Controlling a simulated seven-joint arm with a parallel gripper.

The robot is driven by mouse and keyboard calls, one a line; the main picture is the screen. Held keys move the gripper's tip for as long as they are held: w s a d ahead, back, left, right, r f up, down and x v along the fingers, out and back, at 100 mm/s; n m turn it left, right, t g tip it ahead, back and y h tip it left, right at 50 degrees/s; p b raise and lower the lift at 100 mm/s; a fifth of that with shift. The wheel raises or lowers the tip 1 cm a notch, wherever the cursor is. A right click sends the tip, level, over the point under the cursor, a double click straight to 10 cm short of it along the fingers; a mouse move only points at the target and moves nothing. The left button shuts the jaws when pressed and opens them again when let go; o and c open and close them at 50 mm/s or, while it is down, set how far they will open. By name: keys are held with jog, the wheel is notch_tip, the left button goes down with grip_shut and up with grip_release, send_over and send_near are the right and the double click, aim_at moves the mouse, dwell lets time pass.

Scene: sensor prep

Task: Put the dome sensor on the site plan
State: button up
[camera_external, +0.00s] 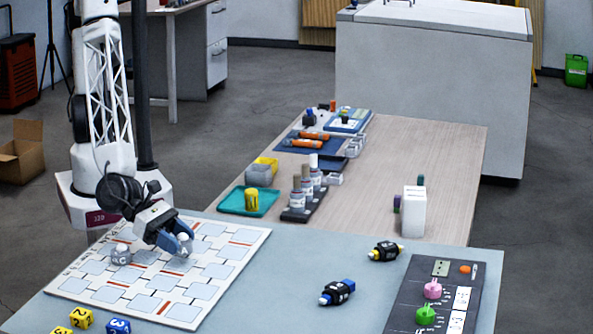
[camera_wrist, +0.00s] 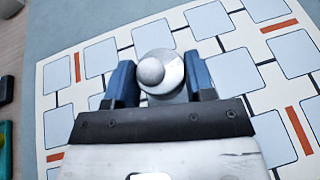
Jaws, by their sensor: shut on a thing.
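The site plan (camera_external: 216,271) is a white board with pale blue squares and short red bars, lying flat on the near table. My gripper (camera_external: 178,243) is low over the board, its blue fingers shut on a small whitish dome sensor (camera_external: 184,240). In the wrist view the dome sensor (camera_wrist: 160,72) shows from above as a round grey-white body with a paler knob, between the two blue fingers (camera_wrist: 158,84). The site plan (camera_wrist: 225,20) spreads beneath it. Whether its base touches the board cannot be told. Another grey dome-like piece (camera_external: 121,255) stands on the board left of my gripper.
Yellow and blue number cubes (camera_external: 82,317) sit near the board's front edge. Two dark devices, one blue-ended (camera_external: 337,292) and one yellow-ended (camera_external: 385,251), lie to the right. A dark panel (camera_external: 405,303) with pink and green knobs is at far right. The table between is clear.

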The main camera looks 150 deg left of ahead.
jog(key=shift+f, duration=1.5)
jog(key=shift+f, duration=0.15)
jog(key=o, duration=0.9)
jog(key=shift+s+r, duration=0.1)
jog(key=shift+r, duration=0.1)
jog(key=shift+s+d+r, duration=0.2)
jog(key=shift+s+d, duration=0.1)
jog(key=shift+d, duration=0.05)
jog(key=shift+v, duration=5.45)
